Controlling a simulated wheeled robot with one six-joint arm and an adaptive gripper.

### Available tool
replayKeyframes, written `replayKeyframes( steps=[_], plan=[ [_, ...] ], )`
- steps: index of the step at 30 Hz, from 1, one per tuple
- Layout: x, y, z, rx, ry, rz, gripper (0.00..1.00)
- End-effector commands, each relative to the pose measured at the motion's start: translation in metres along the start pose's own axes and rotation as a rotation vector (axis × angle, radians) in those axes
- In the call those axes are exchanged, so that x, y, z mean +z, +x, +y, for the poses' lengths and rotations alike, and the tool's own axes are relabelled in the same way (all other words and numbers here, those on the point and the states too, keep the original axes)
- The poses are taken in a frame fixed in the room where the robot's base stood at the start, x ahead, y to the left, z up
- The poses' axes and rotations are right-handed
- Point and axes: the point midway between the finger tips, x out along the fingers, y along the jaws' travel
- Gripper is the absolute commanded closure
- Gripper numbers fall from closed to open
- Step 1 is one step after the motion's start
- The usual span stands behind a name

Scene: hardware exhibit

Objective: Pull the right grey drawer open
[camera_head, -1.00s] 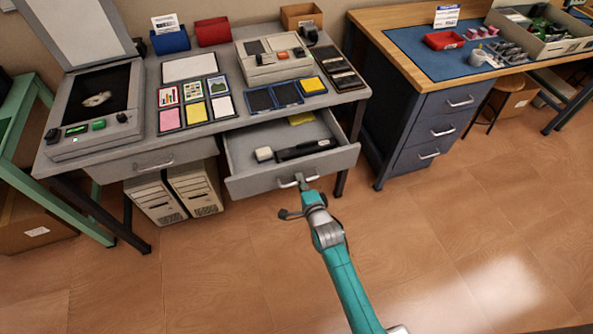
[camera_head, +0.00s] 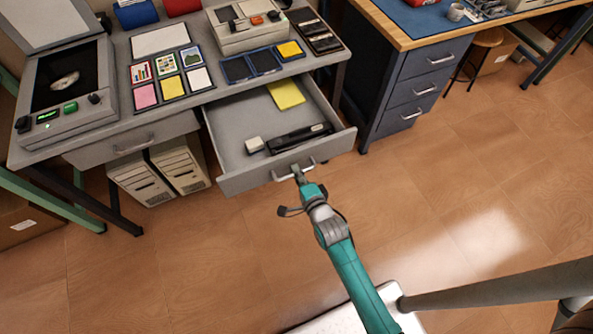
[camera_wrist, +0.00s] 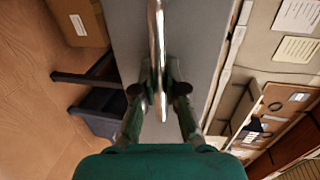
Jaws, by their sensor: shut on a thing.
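The right grey drawer (camera_head: 232,180) stands pulled well out from under the grey desk in the head view. A yellow paper (camera_head: 286,94), a black stapler-like thing (camera_head: 300,138) and a small white block (camera_head: 254,145) lie inside it. My gripper (camera_head: 297,172) is at the drawer's front, shut on its metal handle (camera_head: 309,164). In the wrist view the handle (camera_wrist: 157,60) runs between the two fingers of my gripper (camera_wrist: 158,92), with the grey drawer front (camera_wrist: 198,40) behind it.
The left grey drawer (camera_head: 130,146) is shut, above two beige computer cases (camera_head: 180,165). A blue drawer cabinet (camera_head: 400,95) stands to the right, apart from the open drawer. The desk top (camera_head: 110,125) holds a scanner and several cards.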

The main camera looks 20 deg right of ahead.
Motion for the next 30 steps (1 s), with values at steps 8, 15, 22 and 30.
replayKeyframes(
  steps=[8,15,22,30],
  plan=[
    [0.000,0.000,0.001,0.001,0.000,0.000,0.63],
    [0.000,-0.002,0.001,0.001,0.000,0.000,0.63],
    [0.000,-0.028,0.002,0.003,0.000,0.000,0.63],
    [0.000,-0.078,0.001,0.003,-0.001,0.000,0.63]
  ],
)
